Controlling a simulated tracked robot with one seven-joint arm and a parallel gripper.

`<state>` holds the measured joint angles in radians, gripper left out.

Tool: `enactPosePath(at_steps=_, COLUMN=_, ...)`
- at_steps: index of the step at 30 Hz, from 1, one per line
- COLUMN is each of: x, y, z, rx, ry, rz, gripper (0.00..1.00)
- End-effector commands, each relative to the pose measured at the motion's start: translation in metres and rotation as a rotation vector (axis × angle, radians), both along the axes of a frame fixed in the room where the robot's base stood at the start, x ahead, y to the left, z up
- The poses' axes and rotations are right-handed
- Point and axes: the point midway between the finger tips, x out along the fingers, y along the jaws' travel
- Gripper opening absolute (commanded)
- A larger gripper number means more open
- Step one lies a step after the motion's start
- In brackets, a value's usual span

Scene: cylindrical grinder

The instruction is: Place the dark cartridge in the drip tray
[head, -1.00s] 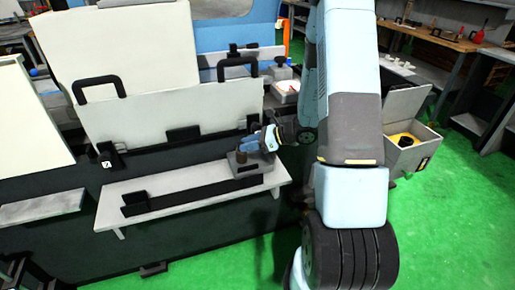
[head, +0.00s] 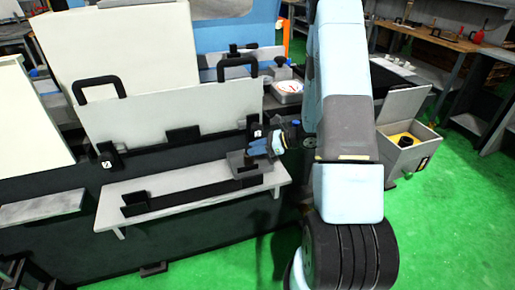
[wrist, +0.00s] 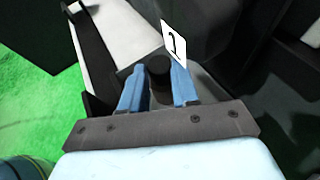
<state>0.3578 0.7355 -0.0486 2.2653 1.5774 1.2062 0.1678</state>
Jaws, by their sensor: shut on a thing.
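The dark cartridge (wrist: 158,68) is a short black cylinder between the two blue fingers of my gripper (wrist: 158,82) in the wrist view. My gripper is shut on it, and the fingers hide its sides. In the head view my gripper (head: 264,148) is at the right end of a pale shelf, at a small grey box (head: 235,159) that looks like the drip tray. The grey box also shows around the cartridge in the wrist view (wrist: 203,90). I cannot tell whether the cartridge touches its floor.
A long black rail (head: 190,196) lies along the pale shelf (head: 155,184). A label marked 1 (wrist: 173,41) stands close behind the fingers. A pale panel with black handles (head: 150,112) rises behind the shelf. Green floor (head: 225,250) is open in front.

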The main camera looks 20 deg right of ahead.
Motion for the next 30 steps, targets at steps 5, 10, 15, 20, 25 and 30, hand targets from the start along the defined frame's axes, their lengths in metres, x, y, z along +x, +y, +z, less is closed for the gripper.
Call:
enactPosePath(at_steps=5, x=0.0, y=0.0, z=-0.002, rx=0.0, ry=0.001, rz=0.0, gripper=0.0)
enactPosePath(at_steps=10, x=0.0, y=0.0, z=-0.002, rx=0.0, ry=0.001, rz=0.0, gripper=0.45)
enactPosePath(at_steps=15, x=0.0, y=0.0, z=-0.002, rx=0.0, ry=0.001, rz=0.0, gripper=0.56)
enactPosePath(at_steps=20, x=0.0, y=0.0, z=-0.001, rx=0.0, ry=0.0, rz=-0.001, gripper=0.56)
enactPosePath(at_steps=25, x=-0.003, y=-0.007, z=0.002, rx=-0.001, ry=-0.001, rz=-0.003, gripper=0.56)
enactPosePath(at_steps=30, x=-0.013, y=-0.029, z=0.013, rx=-0.001, ry=0.0, rz=-0.005, gripper=0.56)
